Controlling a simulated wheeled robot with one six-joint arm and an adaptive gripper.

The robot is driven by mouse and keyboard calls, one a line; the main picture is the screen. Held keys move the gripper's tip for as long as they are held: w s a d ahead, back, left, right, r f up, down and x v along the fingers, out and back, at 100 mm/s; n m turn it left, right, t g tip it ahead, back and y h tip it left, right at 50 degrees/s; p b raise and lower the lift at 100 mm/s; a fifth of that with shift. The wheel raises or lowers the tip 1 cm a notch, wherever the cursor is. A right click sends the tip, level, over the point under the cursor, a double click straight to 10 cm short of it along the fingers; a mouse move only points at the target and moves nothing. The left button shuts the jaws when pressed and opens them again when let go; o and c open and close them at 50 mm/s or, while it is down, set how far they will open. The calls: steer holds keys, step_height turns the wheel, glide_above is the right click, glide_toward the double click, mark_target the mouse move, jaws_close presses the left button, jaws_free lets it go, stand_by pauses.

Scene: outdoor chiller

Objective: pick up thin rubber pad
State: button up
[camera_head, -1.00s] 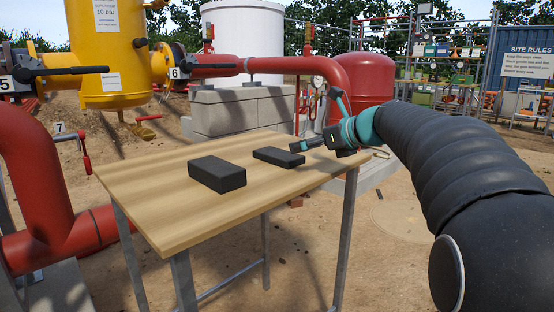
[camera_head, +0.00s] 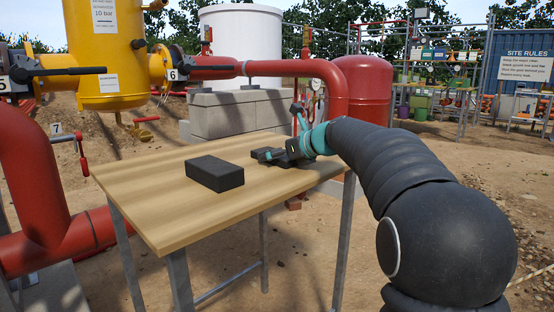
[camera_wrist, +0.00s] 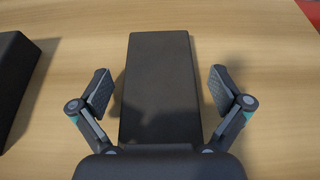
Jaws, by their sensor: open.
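The thin rubber pad (camera_wrist: 159,85) is a flat black rectangle on the wooden table. In the wrist view it lies lengthwise between the fingers of my gripper (camera_wrist: 158,88), with its near end hidden by the gripper body. In the head view my gripper (camera_head: 268,155) is low over the table's far right part and covers most of the pad. The fingers are open, one on each side of the pad, with a gap between each finger and the pad's edges. I cannot tell their exact height above the table.
A thicker black block (camera_head: 215,173) lies on the table (camera_head: 180,215) to the left of the pad; its edge shows at the left in the wrist view (camera_wrist: 14,88). The table's front left is clear. Red pipes (camera_head: 35,180) stand close at the left.

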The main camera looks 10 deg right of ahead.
steer(key=c, duration=1.4)
steer(key=shift+r, duration=0.1)
